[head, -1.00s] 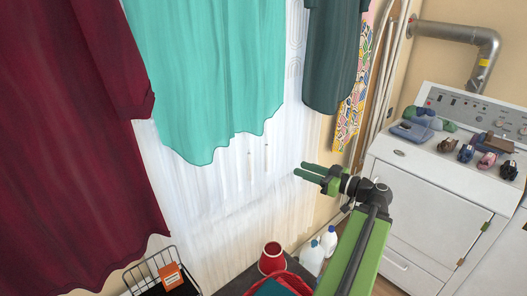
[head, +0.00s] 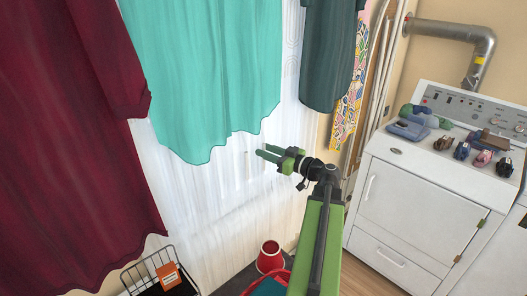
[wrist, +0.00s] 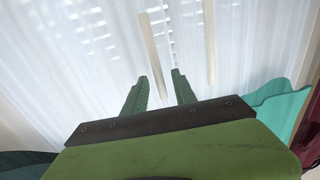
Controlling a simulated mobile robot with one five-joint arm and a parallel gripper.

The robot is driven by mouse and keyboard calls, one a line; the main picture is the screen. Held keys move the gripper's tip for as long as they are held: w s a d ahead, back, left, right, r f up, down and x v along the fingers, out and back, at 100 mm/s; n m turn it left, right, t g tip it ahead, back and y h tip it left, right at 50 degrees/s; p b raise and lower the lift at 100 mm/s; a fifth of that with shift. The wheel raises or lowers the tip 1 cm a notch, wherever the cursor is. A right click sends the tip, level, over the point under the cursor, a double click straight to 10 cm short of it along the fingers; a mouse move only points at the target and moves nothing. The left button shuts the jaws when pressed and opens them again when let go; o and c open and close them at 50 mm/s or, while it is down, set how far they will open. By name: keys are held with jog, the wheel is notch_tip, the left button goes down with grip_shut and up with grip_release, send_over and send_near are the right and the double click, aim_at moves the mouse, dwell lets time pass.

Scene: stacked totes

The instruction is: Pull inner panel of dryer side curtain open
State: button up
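A white sheer curtain (head: 205,195) hangs behind the hanging clothes and fills most of the wrist view (wrist: 80,60). Two thin beige pull rods hang in front of it in the wrist view, a left one (wrist: 153,50) and a right one (wrist: 209,45). One thin rod (head: 247,169) shows in the head view. My gripper (head: 261,151) is open in front of the curtain's right part. In the wrist view its fingers (wrist: 160,80) are apart, and the left rod's lower end appears between them. Contact cannot be told. The right rod is to the right of the fingers.
A dark red garment (head: 75,150), a teal one (head: 210,80) and a dark green one (head: 330,60) hang over the curtain. The dryer (head: 410,200) stands at right with small items on top. A red cup (head: 270,257) and a wire basket (head: 155,275) are below.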

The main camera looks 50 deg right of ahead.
jog(key=shift+w+a, duration=0.1)
jog(key=shift+w, duration=0.6)
grip_shut()
jog(key=shift+a, duration=0.1)
dwell(0.9)
